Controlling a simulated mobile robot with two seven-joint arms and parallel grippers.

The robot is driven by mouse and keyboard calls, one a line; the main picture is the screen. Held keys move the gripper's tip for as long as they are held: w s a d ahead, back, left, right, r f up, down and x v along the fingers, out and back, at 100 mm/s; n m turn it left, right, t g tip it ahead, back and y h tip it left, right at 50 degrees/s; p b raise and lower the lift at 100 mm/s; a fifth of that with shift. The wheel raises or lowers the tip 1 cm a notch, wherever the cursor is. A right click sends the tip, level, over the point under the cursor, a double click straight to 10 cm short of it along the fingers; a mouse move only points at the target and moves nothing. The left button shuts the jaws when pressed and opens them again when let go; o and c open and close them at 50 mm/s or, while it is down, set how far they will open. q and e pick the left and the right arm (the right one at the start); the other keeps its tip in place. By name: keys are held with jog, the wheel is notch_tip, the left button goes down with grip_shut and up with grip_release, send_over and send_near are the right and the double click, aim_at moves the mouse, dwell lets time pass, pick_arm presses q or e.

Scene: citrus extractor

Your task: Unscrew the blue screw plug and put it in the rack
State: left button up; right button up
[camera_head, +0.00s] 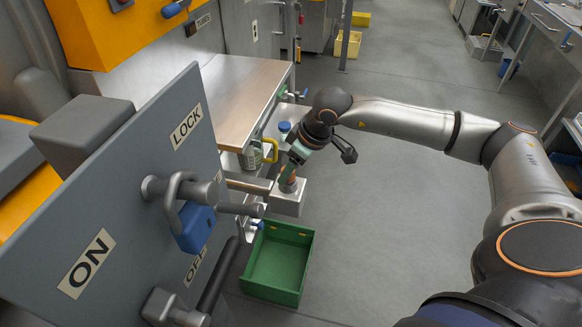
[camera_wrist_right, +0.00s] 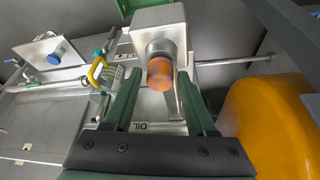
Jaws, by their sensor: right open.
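My right gripper (camera_head: 296,160) is open, beside the machine's side. In the right wrist view its two green fingers (camera_wrist_right: 160,108) point at an orange-ended cylinder (camera_wrist_right: 160,73) on a metal block (camera_wrist_right: 158,18). The cylinder shows between the fingers, and I cannot tell whether they touch it. In the head view the orange part (camera_head: 289,184) is just below the gripper. A blue round plug (camera_wrist_right: 57,55) sits on a pale metal plate at the left of the wrist view, apart from the fingers. A blue cap (camera_head: 284,126) shows behind the gripper in the head view. I cannot identify the rack surely.
A grey panel (camera_head: 120,190) with ON and LOCK labels and a blue padlock (camera_head: 195,228) fills the left. An open green crate (camera_head: 300,262) stands on the floor below. A yellow handle (camera_head: 271,150) and a wooden-topped counter (camera_head: 235,95) are nearby. The floor at right is clear.

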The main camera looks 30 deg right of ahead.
jog(key=m, duration=0.1)
jog(key=m+h, duration=0.1)
jog(key=m, duration=0.2)
jog(key=shift+a+m+t+h, duration=0.3)
jog(key=m+h, duration=0.1)
jog(key=m, duration=0.1)
jog(key=shift+m, duration=0.3)
jog(key=c, duration=0.8)
jog(key=shift+o, duration=0.2)
jog(key=n, duration=0.1)
jog(key=n+y, duration=0.1)
jog(key=n, duration=0.2)
jog(key=shift+d, duration=0.25)
jog(key=shift+n+y, duration=0.9)
jog(key=shift+n, duration=0.7)
